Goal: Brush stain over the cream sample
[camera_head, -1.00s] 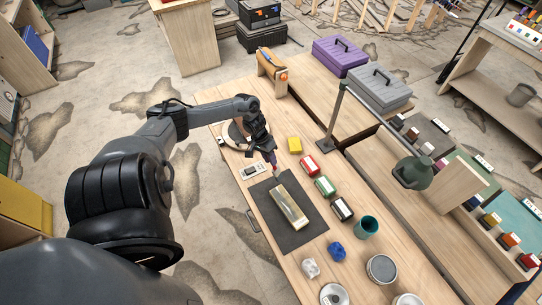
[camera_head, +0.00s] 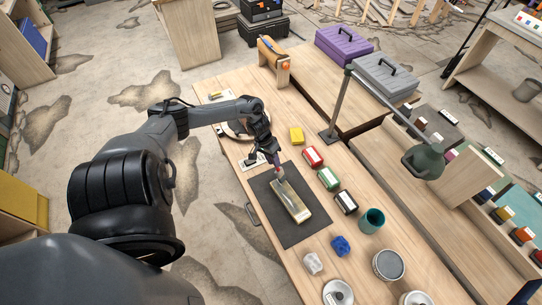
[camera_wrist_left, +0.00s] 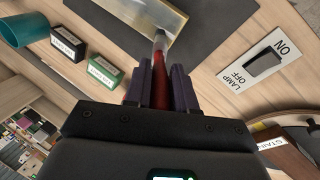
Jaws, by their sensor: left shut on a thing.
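The cream sample (camera_head: 292,205) is a long pale block with tan edges. It lies on a dark mat (camera_head: 295,232) on the workbench. My left gripper (camera_head: 272,157) is shut on a red-handled brush (camera_head: 280,174), which points down at the sample's far end. In the left wrist view, the brush (camera_wrist_left: 160,72) stands between the two fingers, its pale tip over the sample (camera_wrist_left: 137,18). I cannot tell whether the tip touches the sample. The stain container (camera_wrist_left: 285,158), labelled STAIN, is partly cut off there. My right gripper is not in view.
A lamp switch plate (camera_wrist_left: 262,66) lies beside the mat. A desk lamp (camera_head: 424,160) leans over the bench.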

